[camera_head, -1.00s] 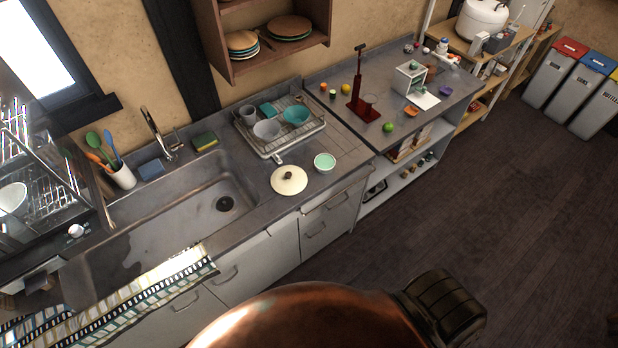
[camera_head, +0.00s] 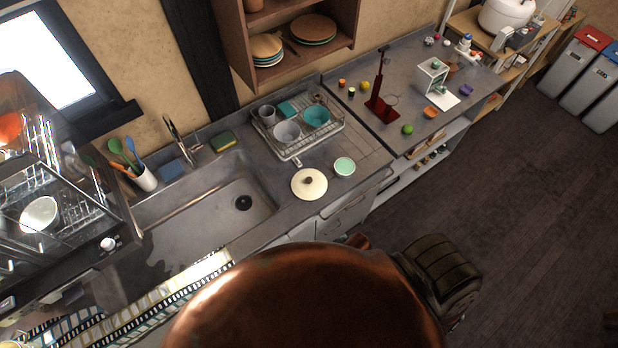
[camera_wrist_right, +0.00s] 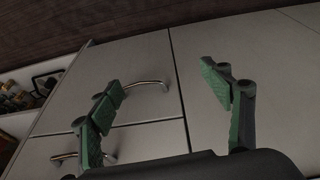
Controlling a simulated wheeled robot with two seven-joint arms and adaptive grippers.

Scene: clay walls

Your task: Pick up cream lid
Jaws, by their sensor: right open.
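The cream lid (camera_head: 309,184) lies flat on the grey counter just right of the sink, its dark knob facing up. A small mint-green bowl (camera_head: 344,166) stands close to its right. My right gripper (camera_wrist_right: 165,82) is open and empty in the right wrist view, with its green-padded fingers apart in front of the pale cabinet fronts. The lid does not show in that view. In the head view my copper-coloured body covers the bottom middle, and neither gripper can be made out there.
The sink (camera_head: 205,215) lies left of the lid. A dish rack (camera_head: 297,158) with cups and bowls stands behind it. A wooden shelf (camera_head: 232,50) hangs above. Drawer handles (camera_wrist_right: 150,84) stick out near my right gripper.

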